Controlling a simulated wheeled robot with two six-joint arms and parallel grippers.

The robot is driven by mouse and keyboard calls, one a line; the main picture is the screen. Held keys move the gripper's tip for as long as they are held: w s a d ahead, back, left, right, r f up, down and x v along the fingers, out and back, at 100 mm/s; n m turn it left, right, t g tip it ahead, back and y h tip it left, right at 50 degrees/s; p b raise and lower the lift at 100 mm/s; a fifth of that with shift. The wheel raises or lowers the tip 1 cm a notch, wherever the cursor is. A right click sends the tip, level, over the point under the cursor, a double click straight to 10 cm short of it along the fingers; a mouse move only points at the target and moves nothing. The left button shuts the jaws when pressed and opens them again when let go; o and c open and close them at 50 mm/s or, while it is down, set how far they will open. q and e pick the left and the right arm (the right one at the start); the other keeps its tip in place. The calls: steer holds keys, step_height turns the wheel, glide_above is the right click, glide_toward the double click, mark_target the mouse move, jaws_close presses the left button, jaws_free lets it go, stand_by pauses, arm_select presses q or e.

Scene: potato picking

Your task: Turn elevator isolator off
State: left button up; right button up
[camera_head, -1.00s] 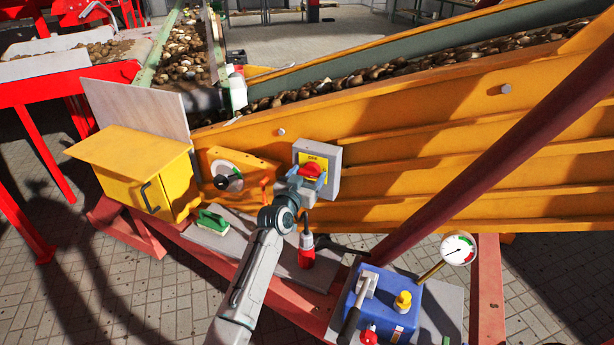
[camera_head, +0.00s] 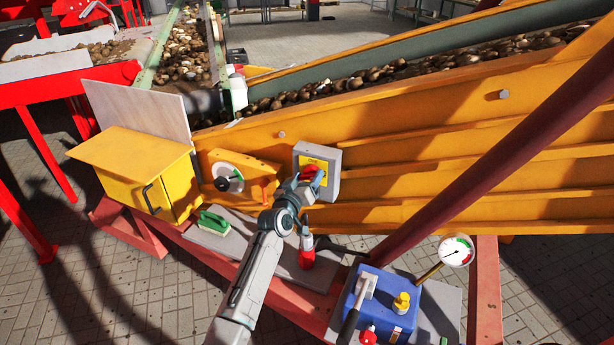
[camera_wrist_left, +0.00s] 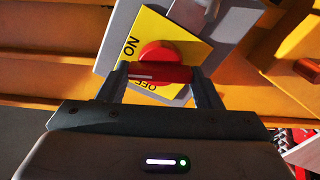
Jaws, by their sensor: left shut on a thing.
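The elevator isolator is a grey box (camera_head: 334,172) with a yellow plate (camera_head: 309,163) on the orange conveyor side; it also shows in the left wrist view (camera_wrist_left: 185,14). Its red rotary handle (camera_wrist_left: 160,73) has a round hub and a bar. My left gripper (camera_head: 313,179) is shut on this handle, one finger at each end of the bar in the left wrist view (camera_wrist_left: 158,76). ON and OFF are printed on the plate (camera_wrist_left: 150,24); OFF is partly hidden by the bar and a finger. In the head view the gripper covers part of the handle. My right gripper is out of view.
A yellow cabinet (camera_head: 125,181) and a dial panel (camera_head: 260,175) stand left of the isolator. Below are a green-handled brush (camera_head: 214,221) and a red-bottomed bottle (camera_head: 306,258). A blue unit (camera_head: 375,318), a gauge (camera_head: 456,251) and a slanted dark red post (camera_head: 480,165) are at the right.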

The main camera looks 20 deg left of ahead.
arm_select(q)
steer(key=n+p, duration=0.1)
steer(key=n, duration=0.1)
steer(key=shift+n, duration=0.4)
steer(key=n+p, duration=0.1)
steer(key=n, duration=0.4)
steer(key=shift+a+n+p, duration=0.1)
steer(key=shift+n+p, duration=0.2)
steer(key=shift+p, duration=0.05)
steer(key=n+p, duration=0.1)
steer(key=n, duration=0.3)
steer(key=shift+f, duration=0.2)
steer(key=shift+n, duration=0.3)
steer(key=o, duration=0.8)
steer(key=shift+o, duration=0.9)
